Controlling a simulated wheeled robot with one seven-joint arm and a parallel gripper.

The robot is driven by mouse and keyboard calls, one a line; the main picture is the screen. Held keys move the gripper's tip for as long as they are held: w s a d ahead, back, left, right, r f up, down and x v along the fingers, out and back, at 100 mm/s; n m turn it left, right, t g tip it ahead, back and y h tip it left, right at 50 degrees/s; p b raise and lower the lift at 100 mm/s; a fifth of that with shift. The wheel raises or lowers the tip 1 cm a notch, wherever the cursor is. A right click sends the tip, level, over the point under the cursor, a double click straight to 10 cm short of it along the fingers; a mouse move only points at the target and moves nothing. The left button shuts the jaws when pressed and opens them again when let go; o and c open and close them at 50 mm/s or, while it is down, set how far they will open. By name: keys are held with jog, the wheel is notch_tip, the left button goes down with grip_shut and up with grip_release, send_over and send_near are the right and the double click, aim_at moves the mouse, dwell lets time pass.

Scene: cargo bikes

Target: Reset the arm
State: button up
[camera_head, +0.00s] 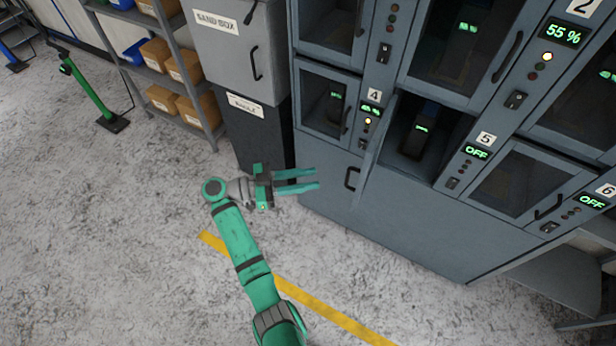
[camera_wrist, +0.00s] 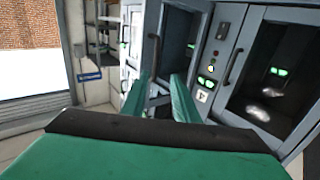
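My gripper (camera_head: 296,181) is at the end of my green arm, left of the grey charging cabinet (camera_head: 400,215) and above the floor in the head view. Its two green fingers point right and stand apart with nothing between them. The wrist view shows the fingers (camera_wrist: 162,98) spread in front of the cabinet doors. A narrow door (camera_head: 376,140) stands open beside the compartment labelled 5, and a dark battery (camera_head: 421,135) with a green display sits inside. The compartment labelled 4 (camera_head: 328,101) is closed and holds another lit battery.
A dark bin (camera_head: 255,130) under the sand box (camera_head: 235,45) stands close behind my gripper. The open cabinet door juts outward right of my gripper.

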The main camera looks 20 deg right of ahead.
jog(key=s+d+f+n+t+y, duration=0.1)
jog(key=s+f+n+t+y, duration=0.15)
jog(key=f+n, duration=0.45)
jog(key=s+d+f+n+t+y, duration=0.1)
jog(key=s+f+n+t+y, duration=0.2)
jog(key=f, duration=0.8)
jog(key=s+a+f+n+t+y, duration=0.2)
jog(key=s+a+f+n+y, duration=0.15)
jog(key=s, duration=0.25)
jog(key=s+a+f+n+t+y, duration=0.3)
jog(key=s+a+f, duration=0.15)
jog(key=s, duration=0.25)
jog(key=s+a+r+n+t+y, duration=0.3)
jog(key=s+a+r+y, duration=0.3)
jog(key=s, duration=0.4)
jog(key=s+r+t, duration=0.2)
jog(key=s+r, duration=0.1)
jog(key=r, duration=0.7)
jog(key=s+a+r+t, duration=0.1)
jog(key=s+r, duration=0.3)
jog(key=r, duration=0.6)
jog(key=shift+t, duration=0.35)
